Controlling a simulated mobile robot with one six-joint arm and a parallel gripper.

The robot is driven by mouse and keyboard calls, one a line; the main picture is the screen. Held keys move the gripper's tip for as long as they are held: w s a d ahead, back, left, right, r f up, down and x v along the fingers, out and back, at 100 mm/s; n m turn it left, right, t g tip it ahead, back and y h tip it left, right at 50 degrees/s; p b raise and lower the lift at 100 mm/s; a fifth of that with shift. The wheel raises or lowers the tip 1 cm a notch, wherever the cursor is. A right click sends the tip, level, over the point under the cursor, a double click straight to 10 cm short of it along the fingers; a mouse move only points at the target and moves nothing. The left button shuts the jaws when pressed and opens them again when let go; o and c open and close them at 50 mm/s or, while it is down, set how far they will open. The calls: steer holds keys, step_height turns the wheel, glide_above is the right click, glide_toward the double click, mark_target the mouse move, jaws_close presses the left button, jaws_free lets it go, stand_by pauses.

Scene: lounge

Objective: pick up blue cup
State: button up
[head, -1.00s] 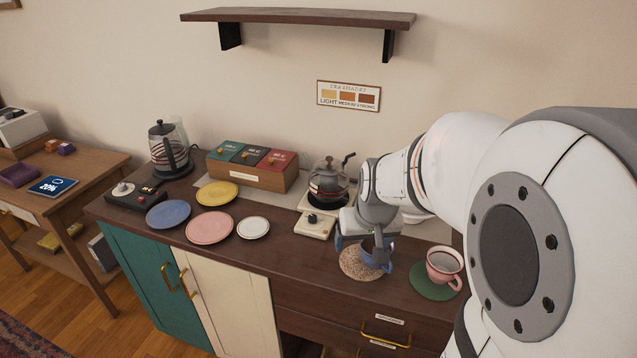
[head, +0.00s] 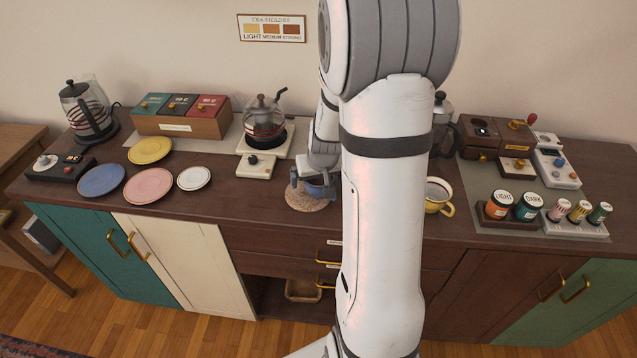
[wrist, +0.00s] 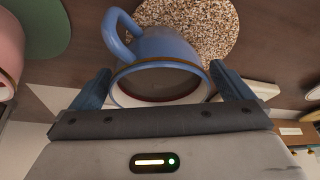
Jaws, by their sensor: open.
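The blue cup (wrist: 160,52) stands on a speckled tan coaster (wrist: 215,25) in the wrist view, its handle toward the upper left. Its open rim faces the camera. My gripper (wrist: 162,88) is open, with one dark blue finger on each side of the cup's rim. I cannot tell whether either finger touches it. In the head view the cup (head: 320,190) is partly hidden by my gripper (head: 312,180) and arm, above the coaster's (head: 303,204) right part.
A pink cup (wrist: 8,50) on a green mat (wrist: 40,28) stands to the left in the wrist view. In the head view, a yellow cup (head: 437,196) is right of my arm. Plates, including a small white plate (head: 194,178), and a glass pot (head: 264,118) are left.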

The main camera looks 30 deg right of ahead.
steer(key=shift+f, duration=0.15)
steer(key=shift+c, duration=0.5)
steer(key=c, duration=1)
